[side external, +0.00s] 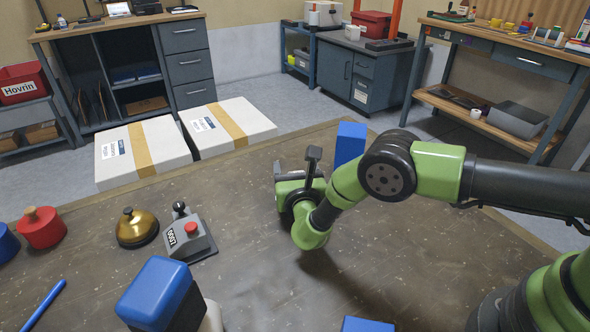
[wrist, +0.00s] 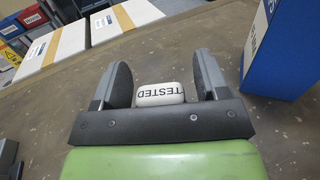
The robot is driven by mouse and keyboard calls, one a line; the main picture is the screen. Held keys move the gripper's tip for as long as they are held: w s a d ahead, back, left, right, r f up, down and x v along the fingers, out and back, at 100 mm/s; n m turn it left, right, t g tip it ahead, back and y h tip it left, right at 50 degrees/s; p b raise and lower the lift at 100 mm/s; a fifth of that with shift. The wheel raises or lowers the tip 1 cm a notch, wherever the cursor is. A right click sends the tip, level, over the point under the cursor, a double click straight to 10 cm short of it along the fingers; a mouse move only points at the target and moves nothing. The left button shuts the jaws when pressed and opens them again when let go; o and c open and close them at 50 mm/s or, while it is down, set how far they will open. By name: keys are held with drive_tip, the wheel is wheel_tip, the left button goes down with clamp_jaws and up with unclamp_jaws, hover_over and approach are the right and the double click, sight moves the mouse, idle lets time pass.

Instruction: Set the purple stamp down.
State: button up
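My gripper (side external: 300,165) is low over the brown tabletop, its fingers pointing towards the back of the table. In the wrist view, a white block lettered TESTED (wrist: 160,94) lies between the fingers of my gripper (wrist: 162,78), close in front of the palm. The lettering is upside down. No purple shows in either view, so I cannot tell whether this block is part of the purple stamp. Its lower part is hidden behind the palm.
A blue box (side external: 349,143) stands just right of my gripper, also in the wrist view (wrist: 281,50). White taped cartons (side external: 142,152) are beyond the table. A gold bell (side external: 136,229) and grey switch box (side external: 186,238) are left. A blue-topped block (side external: 155,292) is in front.

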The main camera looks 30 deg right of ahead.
drive_tip(key=shift+r, duration=0.15)
drive_tip(key=shift+s+a, duration=0.15)
drive_tip(key=shift+s, duration=0.1)
drive_tip(key=v, duration=1.1)
drive_tip(key=shift+s, duration=0.2)
drive_tip(key=s+d+r+m+g+h, duration=0.3)
drive_tip(key=d+r+m+g, duration=0.4)
drive_tip(key=r+m, duration=0.2)
drive_tip(key=s+d+r+m+g+h, duration=0.2)
drive_tip(key=d+r+m+g, duration=0.4)
drive_tip(key=d+r+m, duration=0.25)
drive_tip(key=s+a+r+m+t+y, duration=0.1)
drive_tip(key=s+a+r+m+y, duration=0.1)
drive_tip(key=s+r+m+y, duration=0.3)
drive_tip(key=s+a+r+m+t+y, duration=0.2)
drive_tip(key=s+r+m+y, duration=0.3)
drive_tip(key=s+m+y, duration=0.3)
drive_tip(key=s+m, duration=0.3)
drive_tip(key=m, duration=0.2)
drive_tip(key=shift+s+a+t+y, duration=0.2)
drive_tip(key=shift+s+t+y, duration=0.1)
drive_tip(key=shift+s+y, duration=0.1)
